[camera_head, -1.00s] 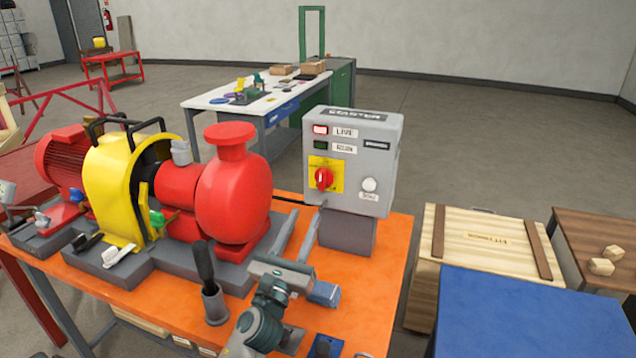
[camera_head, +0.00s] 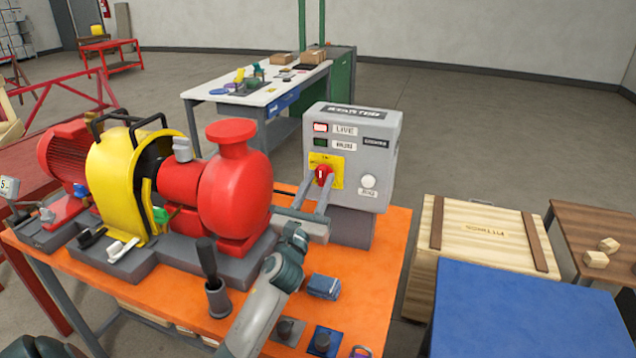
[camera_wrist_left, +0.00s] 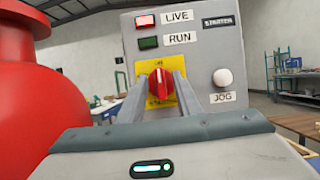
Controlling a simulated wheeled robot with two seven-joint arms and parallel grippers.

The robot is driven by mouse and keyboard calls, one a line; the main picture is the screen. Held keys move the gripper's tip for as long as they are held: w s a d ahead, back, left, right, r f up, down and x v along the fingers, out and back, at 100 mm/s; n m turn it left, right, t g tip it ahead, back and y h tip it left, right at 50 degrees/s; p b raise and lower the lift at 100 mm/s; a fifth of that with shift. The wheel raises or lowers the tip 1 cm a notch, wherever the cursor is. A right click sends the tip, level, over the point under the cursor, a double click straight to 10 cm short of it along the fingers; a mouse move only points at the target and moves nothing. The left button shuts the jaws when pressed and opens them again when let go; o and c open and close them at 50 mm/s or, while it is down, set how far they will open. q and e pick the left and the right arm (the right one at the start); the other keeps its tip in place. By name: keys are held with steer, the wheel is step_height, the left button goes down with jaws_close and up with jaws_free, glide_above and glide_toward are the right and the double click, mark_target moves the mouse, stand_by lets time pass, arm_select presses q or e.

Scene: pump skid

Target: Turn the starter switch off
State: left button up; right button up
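The starter box (camera_head: 352,150) is a grey panel standing upright at the orange table's far right. Its red rotary switch knob (camera_head: 324,174) sits on a yellow plate (camera_head: 336,164). In the left wrist view the knob (camera_wrist_left: 160,84) points about straight up. My left gripper (camera_head: 316,188) is at the knob, fingers apart, one on each side of it. In the left wrist view the left gripper (camera_wrist_left: 161,88) shows small gaps beside the knob; whether either finger touches is unclear. The LIVE lamp (camera_wrist_left: 145,20) is bright; the RUN lamp (camera_wrist_left: 148,43) is dark green.
The red pump (camera_head: 234,190) stands close to the left of the box. A white JOG button (camera_wrist_left: 223,78) is right of the knob. A black-handled tool in a cup (camera_head: 214,290) and a blue block (camera_head: 324,287) are on the orange table (camera_head: 385,270).

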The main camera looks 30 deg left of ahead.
arm_select(q)
jaws_close()
